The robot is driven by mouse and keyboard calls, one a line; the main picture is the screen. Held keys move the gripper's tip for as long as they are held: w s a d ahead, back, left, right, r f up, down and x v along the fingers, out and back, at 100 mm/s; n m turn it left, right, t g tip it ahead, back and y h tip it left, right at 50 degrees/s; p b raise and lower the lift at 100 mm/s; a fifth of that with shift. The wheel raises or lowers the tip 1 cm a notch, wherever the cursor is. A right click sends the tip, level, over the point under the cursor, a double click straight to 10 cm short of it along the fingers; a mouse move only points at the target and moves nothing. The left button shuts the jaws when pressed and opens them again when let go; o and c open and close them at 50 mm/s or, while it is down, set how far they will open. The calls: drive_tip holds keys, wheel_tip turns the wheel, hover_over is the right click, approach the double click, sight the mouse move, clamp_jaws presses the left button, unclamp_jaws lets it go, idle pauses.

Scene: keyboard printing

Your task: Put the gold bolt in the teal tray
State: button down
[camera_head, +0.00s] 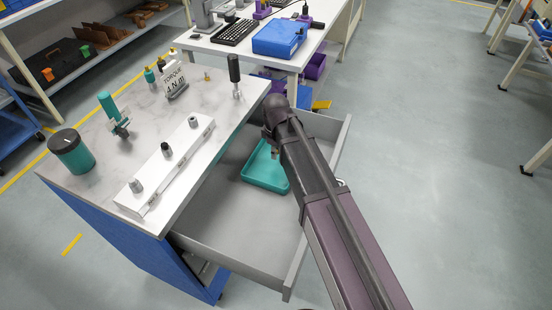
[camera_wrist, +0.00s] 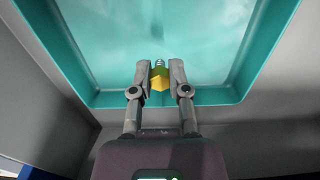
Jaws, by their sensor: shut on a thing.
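The gold bolt (camera_wrist: 160,78) sits between the two fingers of my gripper (camera_wrist: 159,68) in the wrist view. The fingers are shut on its sides, and its threaded end points away from the wrist. The teal tray (camera_head: 264,174) lies in the open drawer, partly hidden behind my arm. In the wrist view the tray (camera_wrist: 216,40) fills the upper part, and the bolt shows over its floor near the close rim. How high the bolt is above the floor is hard to tell. My arm hides the bolt in the head view.
The grey drawer (camera_head: 225,225) is pulled out of the blue workbench.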

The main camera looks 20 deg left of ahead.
sight(276, 164)
drive_tip(key=shift+f+b, duration=1.5)
drive_tip(key=shift+f, duration=0.15)
drive_tip(key=shift+f, duration=0.2)
drive_tip(key=c, duration=0.6)
unclamp_jaws()
drive_tip(key=shift+r, duration=0.2)
wheel_tip(276, 164, up, 12)
drive_tip(key=p, duration=1.2)
